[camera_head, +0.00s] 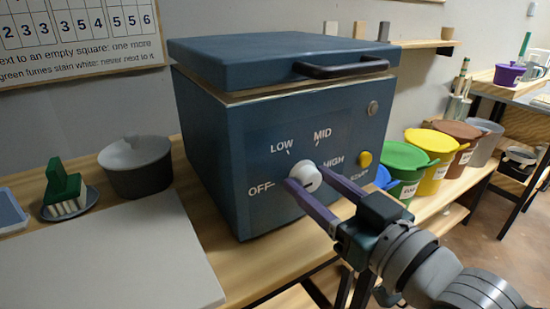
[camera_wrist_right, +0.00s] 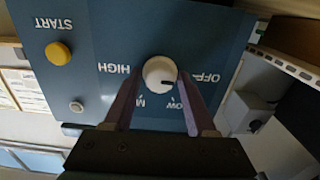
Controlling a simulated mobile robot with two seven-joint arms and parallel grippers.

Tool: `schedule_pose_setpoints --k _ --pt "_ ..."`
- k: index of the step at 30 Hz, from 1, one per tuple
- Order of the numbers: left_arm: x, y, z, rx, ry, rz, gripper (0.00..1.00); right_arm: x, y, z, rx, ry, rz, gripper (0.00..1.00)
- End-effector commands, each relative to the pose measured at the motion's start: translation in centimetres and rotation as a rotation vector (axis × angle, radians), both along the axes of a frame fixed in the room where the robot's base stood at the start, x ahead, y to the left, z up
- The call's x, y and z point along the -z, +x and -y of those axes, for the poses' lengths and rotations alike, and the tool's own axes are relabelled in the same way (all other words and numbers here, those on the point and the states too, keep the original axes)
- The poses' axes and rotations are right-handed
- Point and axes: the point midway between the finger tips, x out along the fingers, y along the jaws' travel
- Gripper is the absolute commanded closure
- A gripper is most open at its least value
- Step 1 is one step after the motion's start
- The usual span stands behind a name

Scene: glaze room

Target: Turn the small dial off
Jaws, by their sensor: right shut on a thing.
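The small dial (camera_head: 306,176) is a white round knob on the front of a blue kiln-like box (camera_head: 210,140). The words OFF, LOW, MID and HIGH stand around it. My right gripper (camera_head: 309,181) is shut on the dial, with one purple finger on each side of it. The dial (camera_wrist_right: 159,72) and the right gripper (camera_wrist_right: 160,85) also show in the right wrist view, where the lettering is upside down. A short dark mark shows on the knob's face; I cannot tell exactly which word it points to. My left gripper is not in view.
A yellow START button (camera_head: 365,159) sits right of the dial. The box has a lid with a dark handle (camera_head: 340,67). A grey lidded pot (camera_head: 135,167) and a green brush (camera_head: 63,188) stand at left. Several coloured buckets (camera_head: 440,150) line the right.

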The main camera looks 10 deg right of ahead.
Motion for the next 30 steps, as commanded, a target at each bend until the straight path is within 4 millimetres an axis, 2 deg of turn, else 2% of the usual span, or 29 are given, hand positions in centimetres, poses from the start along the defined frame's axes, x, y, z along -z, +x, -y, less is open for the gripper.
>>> schedule_pose_setpoints --k 1,2,6,14,17,30 --pt "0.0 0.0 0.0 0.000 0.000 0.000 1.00 -0.1 0.0 0.0 -0.001 -0.001 0.005 0.99" --pt "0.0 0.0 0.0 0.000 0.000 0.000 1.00 -0.1 0.0 0.0 -0.001 -0.001 0.005 0.40" --pt "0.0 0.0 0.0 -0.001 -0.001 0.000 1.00 -0.1 0.0 0.0 -0.001 -0.001 0.003 0.24" --pt "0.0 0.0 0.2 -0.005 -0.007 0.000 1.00 0.0 0.0 0.0 -0.001 -0.001 0.001 0.23" --pt "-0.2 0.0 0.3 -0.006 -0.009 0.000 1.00 0.0 -0.6 0.2 0.000 -0.001 -0.001 0.23" --pt "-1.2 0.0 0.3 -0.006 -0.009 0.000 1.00 0.0 -8.0 2.8 -0.001 -0.001 -0.001 0.23"
